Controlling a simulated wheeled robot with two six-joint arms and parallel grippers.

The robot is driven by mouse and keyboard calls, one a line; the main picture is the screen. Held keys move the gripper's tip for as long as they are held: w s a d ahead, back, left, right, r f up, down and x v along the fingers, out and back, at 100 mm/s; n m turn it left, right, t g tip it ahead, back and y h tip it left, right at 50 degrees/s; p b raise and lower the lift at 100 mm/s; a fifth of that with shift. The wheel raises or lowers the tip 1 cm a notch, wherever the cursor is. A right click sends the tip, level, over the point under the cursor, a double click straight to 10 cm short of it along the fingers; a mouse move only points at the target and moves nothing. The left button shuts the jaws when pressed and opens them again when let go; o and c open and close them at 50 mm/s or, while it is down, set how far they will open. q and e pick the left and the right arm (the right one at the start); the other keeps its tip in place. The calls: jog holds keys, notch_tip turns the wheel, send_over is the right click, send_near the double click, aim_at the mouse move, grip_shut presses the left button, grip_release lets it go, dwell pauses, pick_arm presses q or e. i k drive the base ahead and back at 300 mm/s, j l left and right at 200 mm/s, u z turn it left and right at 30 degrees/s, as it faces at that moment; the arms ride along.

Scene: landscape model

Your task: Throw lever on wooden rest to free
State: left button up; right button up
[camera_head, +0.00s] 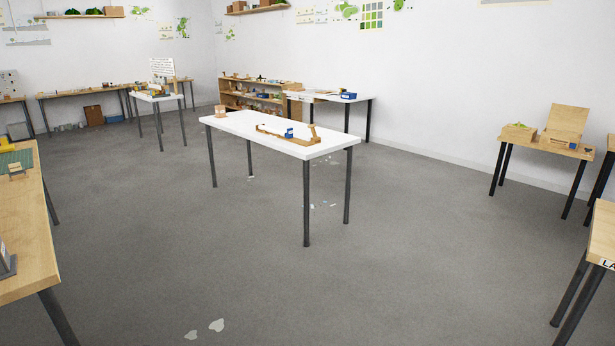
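A low wooden piece (272,131), perhaps the wooden rest, lies on the white table (240,126) in the middle of the room. An upright wooden part (312,131) stands at its right end. A small blue part (289,133) sits on or beside it. The lever and its position are too small to make out. A small wooden box (220,111) stands at the table's left end. The table is well away from me across the floor. Neither of my grippers shows.
Open grey floor (290,285) lies before the white table, with pale scraps (216,325) on it. A wooden table (30,220) stands at the left edge and another (603,235) at the right. A small wooden table (560,148) stands by the right wall. Shelves (255,97) stand behind.

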aim_at(313, 126)
jog(key=i, duration=2.3)
